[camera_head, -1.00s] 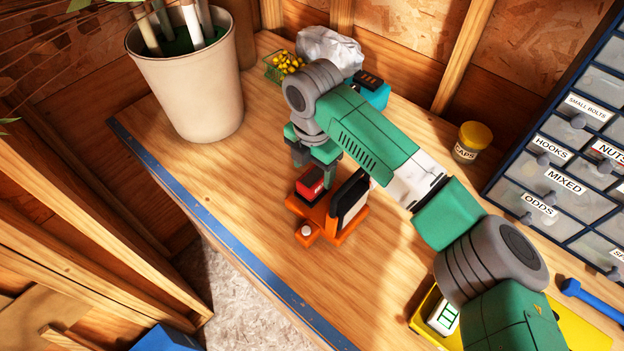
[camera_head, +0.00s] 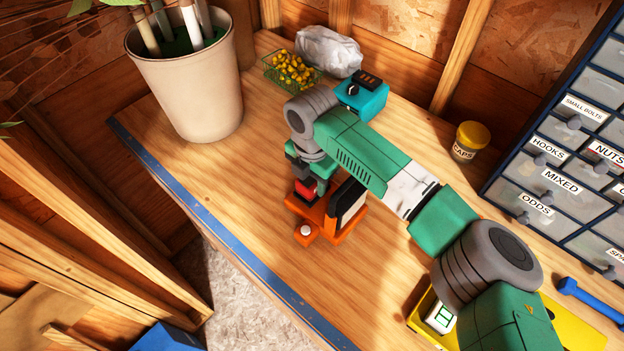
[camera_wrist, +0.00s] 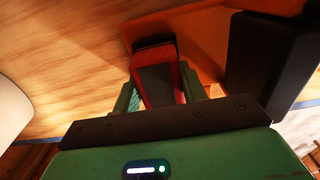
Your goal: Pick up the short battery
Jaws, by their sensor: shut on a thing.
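A short red battery with a dark top (camera_head: 305,188) stands in an orange holder (camera_head: 340,232) on the workbench. In the wrist view the red battery (camera_wrist: 160,75) lies between my green fingers, with orange surface beyond it. My gripper (camera_head: 313,184) points down over the holder and is shut on the red battery. My wrist and fingers hide part of the battery in the head view. A taller black block with a pale side (camera_head: 348,203) stands beside it in the same holder. I cannot tell whether the red battery has lifted off the holder.
A teal box with a black top (camera_head: 366,101), a wire basket of yellow pieces (camera_head: 290,72) and a crumpled pale bag (camera_head: 329,50) are behind. A large pot (camera_head: 188,85) stands left, a yellow-lidded jar (camera_head: 470,140) right. The bench front is clear.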

